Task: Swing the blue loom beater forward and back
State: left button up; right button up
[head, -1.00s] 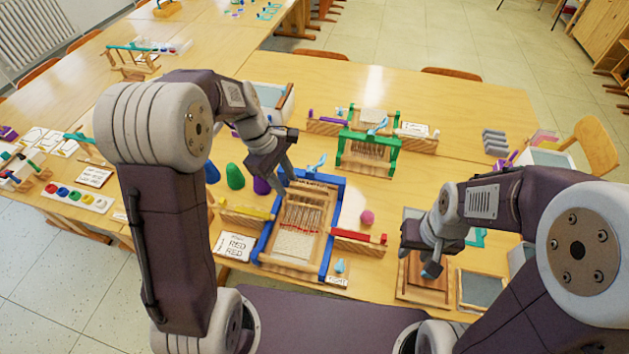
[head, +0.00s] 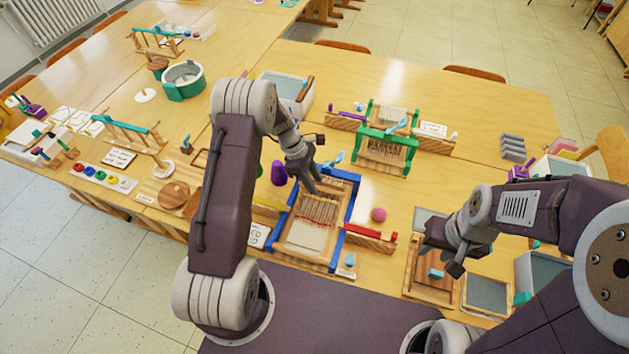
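The blue loom (head: 349,219) stands near the front edge of the table, with blue side rails, pale warp threads and a little red weaving on a wooden bed. Its beater is a wooden bar with upright threads (head: 320,208) across the loom's back half, partly hidden by my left gripper. My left gripper (head: 314,187) is over the loom's back left part, fingers pointing down with a gap between them. I cannot tell if it touches the beater. My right gripper (head: 446,272) is above a wooden tray (head: 415,285) to the right; its fingers look apart, with a blue block (head: 436,273) below.
A green loom (head: 386,151) stands behind the blue one. A red stick on a wooden rack (head: 369,234) and a pink ball (head: 379,214) are right of the blue loom. A grey tray (head: 487,293) is at front right.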

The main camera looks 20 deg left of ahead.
pick_arm(q)
jog(key=shift+d+f, duration=0.15)
jog(key=shift+f, duration=0.1)
grip_shut()
dwell(1.3)
